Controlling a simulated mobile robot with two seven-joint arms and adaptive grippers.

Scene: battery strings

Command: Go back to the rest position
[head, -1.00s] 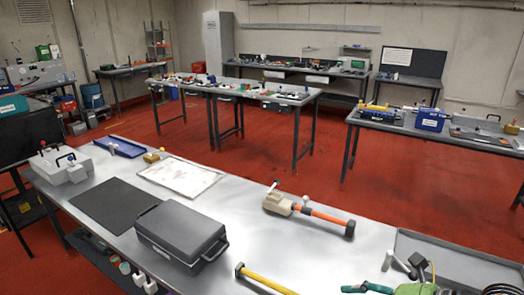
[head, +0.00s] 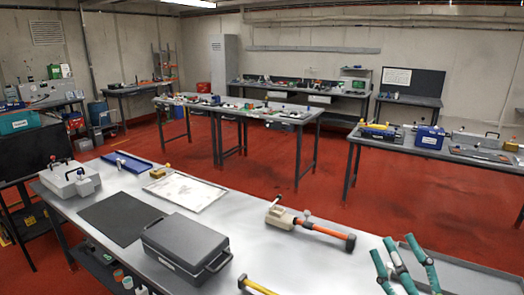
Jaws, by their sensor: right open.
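Teal and grey finger-like parts at the bottom right edge of the head view appear to be my right gripper (head: 404,262). It is open, with nothing seen between its fingers. It shows over the right part of the near metal table (head: 345,268), in front of a grey tray (head: 462,272). The rest of my right arm is cut off by the picture edge. My left gripper is not in view.
Red floor (head: 270,180) lies open behind.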

